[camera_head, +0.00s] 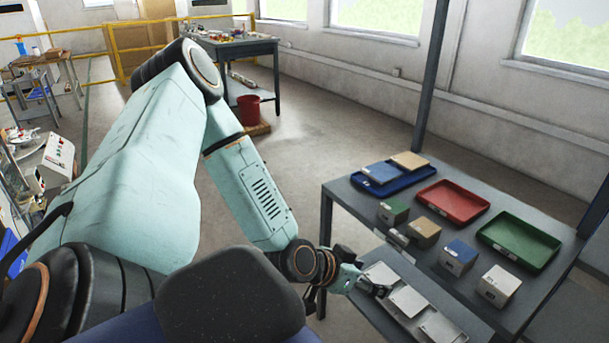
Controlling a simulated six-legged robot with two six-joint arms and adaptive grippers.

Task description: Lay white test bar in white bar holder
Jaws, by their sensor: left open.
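My left gripper (378,288) is open at the front left of the grey table, over the left part of a pale tray (452,335) with several white flat pieces (408,301). I cannot tell whether its fingers touch a piece. A white block (498,285) with a small label stands on the table to the right of the tray. A small whitish piece (398,238) lies near the green block. I cannot tell for certain which of these is the white test bar or the white bar holder. My right gripper is not in view.
Green (393,212), tan (424,232) and blue (459,257) blocks stand in a row with the white one. Behind them are a blue tray (412,181) holding tiles, an empty red tray (452,201) and an empty green tray (519,240). A dark post (436,80) rises behind the table.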

